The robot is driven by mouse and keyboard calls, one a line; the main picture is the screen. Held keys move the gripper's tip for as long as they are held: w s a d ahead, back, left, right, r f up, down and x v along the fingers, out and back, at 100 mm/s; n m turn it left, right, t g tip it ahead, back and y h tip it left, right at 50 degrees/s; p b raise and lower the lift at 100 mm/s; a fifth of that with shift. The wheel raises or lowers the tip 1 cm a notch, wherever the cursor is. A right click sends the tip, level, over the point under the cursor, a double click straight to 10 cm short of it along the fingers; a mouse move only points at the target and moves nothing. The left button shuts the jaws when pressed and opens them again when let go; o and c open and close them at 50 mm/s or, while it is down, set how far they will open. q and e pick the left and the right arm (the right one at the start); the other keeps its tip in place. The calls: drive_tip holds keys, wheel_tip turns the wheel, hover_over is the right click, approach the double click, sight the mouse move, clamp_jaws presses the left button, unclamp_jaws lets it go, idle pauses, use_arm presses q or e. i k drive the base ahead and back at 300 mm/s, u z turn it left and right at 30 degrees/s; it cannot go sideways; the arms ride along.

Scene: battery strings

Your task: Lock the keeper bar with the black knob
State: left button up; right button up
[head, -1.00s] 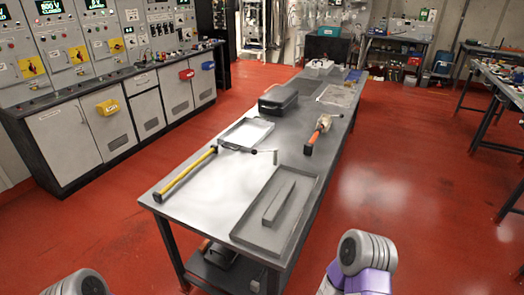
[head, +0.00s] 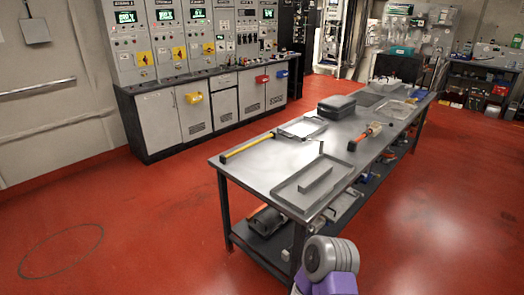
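I cannot make out the keeper bar or its black knob for certain. A row of grey cabinets (head: 160,122) stands against the back wall, with lit displays and yellow switch plates (head: 145,59). Small dark knobs on their fronts are too small to tell apart. A plain grey bar (head: 316,183) lies in a shallow grey tray on the near end of the metal table; I cannot tell what it is. Neither gripper is in view. Only part of my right arm, grey and purple, shows at the bottom.
The metal table (head: 250,174) runs back and right, holding a yellow pole (head: 246,148), a dark case (head: 337,106) and an orange-handled tool (head: 364,138). Red floor (head: 150,210) is open left of the table and between it and the cabinets.

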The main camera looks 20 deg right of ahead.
sight(303, 139)
drive_tip(key=u, duration=0.7)
drive_tip(key=i, duration=1.7)
drive_tip(key=z, duration=1)
